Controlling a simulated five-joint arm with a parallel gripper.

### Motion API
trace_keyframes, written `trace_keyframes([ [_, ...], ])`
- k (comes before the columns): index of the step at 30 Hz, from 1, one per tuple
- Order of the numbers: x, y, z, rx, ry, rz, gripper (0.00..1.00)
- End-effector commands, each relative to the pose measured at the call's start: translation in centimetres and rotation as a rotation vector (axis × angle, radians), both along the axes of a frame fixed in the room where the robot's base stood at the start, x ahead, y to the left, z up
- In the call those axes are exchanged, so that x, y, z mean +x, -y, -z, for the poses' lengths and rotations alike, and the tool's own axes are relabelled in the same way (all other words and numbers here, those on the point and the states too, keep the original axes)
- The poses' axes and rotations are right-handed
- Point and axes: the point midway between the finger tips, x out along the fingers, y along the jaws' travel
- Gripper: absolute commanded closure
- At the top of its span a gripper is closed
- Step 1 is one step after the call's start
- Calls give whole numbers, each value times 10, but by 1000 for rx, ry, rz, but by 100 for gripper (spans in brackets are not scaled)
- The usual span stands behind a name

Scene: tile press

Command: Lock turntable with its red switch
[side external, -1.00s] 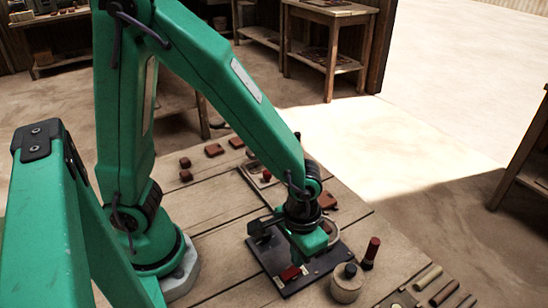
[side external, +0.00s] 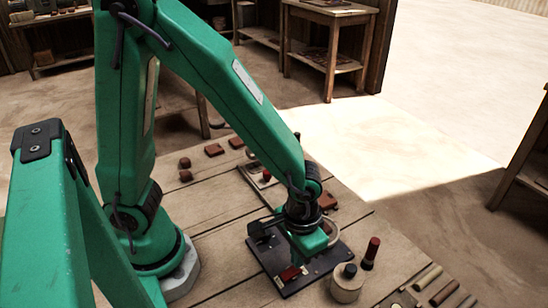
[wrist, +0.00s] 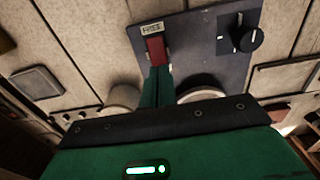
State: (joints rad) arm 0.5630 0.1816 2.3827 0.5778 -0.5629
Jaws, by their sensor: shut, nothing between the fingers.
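The red switch (wrist: 155,50) sits on a dark plate (wrist: 200,50), directly below a small label that reads FREE. It also shows in the side view as a red block (side external: 290,273) near the plate's front edge. My gripper (wrist: 155,72) is shut and empty, its green fingertips right at the near end of the switch in the wrist view. I cannot tell whether they touch it. In the side view my gripper (side external: 306,252) hangs low over the plate. A pale round piece (wrist: 200,92), perhaps the turntable, is mostly hidden behind my gripper body.
A black knob (wrist: 246,38) stands on the same plate. A pale round pot (side external: 346,287) with a dark top and an upright dark red cylinder (side external: 371,252) stand close to the plate. Several rods lie at the front right; small brown blocks lie toward the back.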

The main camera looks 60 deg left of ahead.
Motion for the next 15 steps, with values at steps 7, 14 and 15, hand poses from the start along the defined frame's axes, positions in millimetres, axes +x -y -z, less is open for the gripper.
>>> trace_keyframes([
  [7,0,0,3,0,0,0,100],
  [14,0,0,5,0,0,0,100],
  [15,0,0,6,0,0,0,100],
])
